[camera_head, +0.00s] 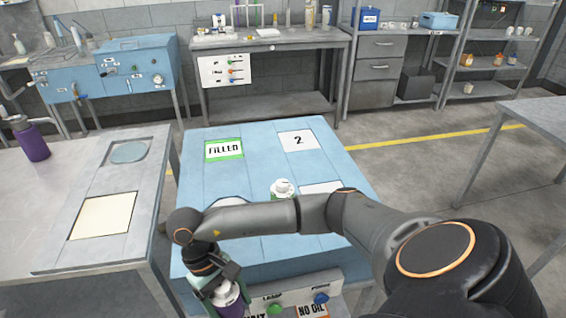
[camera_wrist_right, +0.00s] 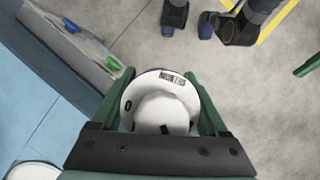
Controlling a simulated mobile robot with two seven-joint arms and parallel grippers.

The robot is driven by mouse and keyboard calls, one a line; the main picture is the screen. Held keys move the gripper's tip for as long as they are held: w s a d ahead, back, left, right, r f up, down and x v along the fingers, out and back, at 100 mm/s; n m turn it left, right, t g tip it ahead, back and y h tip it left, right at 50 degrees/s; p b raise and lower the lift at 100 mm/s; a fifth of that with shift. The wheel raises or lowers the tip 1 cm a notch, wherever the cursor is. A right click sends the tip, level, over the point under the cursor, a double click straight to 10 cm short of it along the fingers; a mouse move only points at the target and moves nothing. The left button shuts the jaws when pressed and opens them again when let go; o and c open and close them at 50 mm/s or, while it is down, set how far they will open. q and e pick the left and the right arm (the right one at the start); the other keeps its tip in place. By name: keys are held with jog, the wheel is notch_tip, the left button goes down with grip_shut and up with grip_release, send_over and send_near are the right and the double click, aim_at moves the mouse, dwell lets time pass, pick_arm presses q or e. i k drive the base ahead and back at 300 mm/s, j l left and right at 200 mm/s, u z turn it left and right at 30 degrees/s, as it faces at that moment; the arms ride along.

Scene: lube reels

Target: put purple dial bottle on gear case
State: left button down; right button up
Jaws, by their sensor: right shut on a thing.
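My right gripper (camera_head: 226,293) is shut on a bottle with a white cap and a purple body (camera_head: 229,299). In the right wrist view its round white dial top (camera_wrist_right: 160,101) sits between the green fingers of the gripper (camera_wrist_right: 160,98). The bottle is held beside the front edge of the blue-topped bench (camera_head: 265,160), with floor below it. Its lower part is hidden or cut off. No part is clearly marked as the gear case. My left gripper is out of view.
Another white-topped container (camera_head: 283,188) stands on the blue bench, partly behind my arm. A purple bottle (camera_head: 33,141) stands on the left table. The bench front has a panel with green and blue knobs (camera_head: 297,303). A "FILLED" card (camera_head: 224,149) and a "2" card (camera_head: 298,140) lie bare.

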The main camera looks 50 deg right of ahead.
aim_at(271, 175)
jog(key=k+l, duration=0.45)
jog(key=l, duration=0.3)
jog(key=k+l, duration=0.25)
jog(key=l+u, duration=0.05)
jog(key=l, duration=0.1)
